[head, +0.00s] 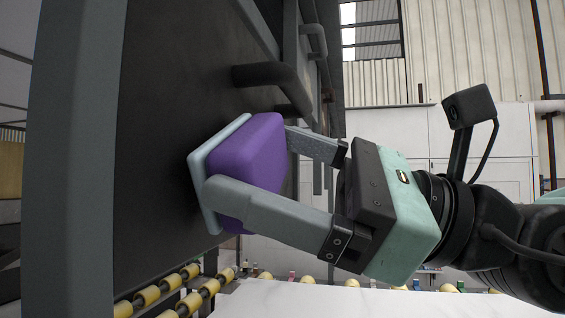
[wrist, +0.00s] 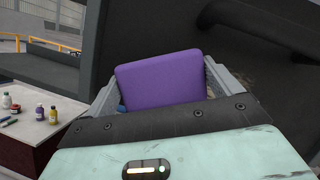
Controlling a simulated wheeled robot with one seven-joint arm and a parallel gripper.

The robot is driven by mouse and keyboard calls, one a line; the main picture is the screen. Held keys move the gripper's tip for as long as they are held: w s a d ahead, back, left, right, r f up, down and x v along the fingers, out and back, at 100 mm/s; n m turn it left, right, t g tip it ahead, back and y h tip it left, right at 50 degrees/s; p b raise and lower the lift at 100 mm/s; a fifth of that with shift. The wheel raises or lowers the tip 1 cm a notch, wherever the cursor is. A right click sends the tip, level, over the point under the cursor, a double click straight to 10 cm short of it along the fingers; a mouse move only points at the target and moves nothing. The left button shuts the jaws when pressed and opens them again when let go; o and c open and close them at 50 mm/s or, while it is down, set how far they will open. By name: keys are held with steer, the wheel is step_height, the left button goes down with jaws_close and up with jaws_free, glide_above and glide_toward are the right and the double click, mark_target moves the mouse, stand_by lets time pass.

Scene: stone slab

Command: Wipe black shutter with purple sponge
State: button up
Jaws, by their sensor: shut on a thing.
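My gripper (head: 246,170) is shut on a purple sponge (head: 252,150), with a finger on each side of it. The sponge has a pale blue-grey pad (head: 203,190) on its far face, turned toward the black shutter (head: 165,95). In the head view the pad is at or very close to the shutter's dark upright surface; I cannot tell for sure that it touches. The wrist view shows the sponge (wrist: 162,80) between the fingers, with the dark shutter (wrist: 150,25) behind it. The sponge hides the pad's face.
Bent dark handles (head: 275,78) stick out from the shutter above the sponge. A grey frame post (head: 72,150) stands at left. Yellow rollers (head: 165,285) lie below. A white-topped table (wrist: 35,125) with several small bottles is at left in the wrist view.

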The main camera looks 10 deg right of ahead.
steer(key=shift+w+a, duration=0.15)
steer(key=shift+a, duration=0.15)
steer(key=shift+w, duration=0.1)
steer(key=w+d+p, duration=0.1)
steer(key=w+d, duration=0.2)
steer(key=w, duration=0.4)
steer(key=w+d+p, duration=0.1)
steer(key=w+d, duration=0.3)
steer(key=w, duration=0.3)
steer(key=shift+d+p, duration=0.25)
steer(key=shift+p, duration=0.15)
stand_by(1.1)
steer(key=shift+s, duration=0.1)
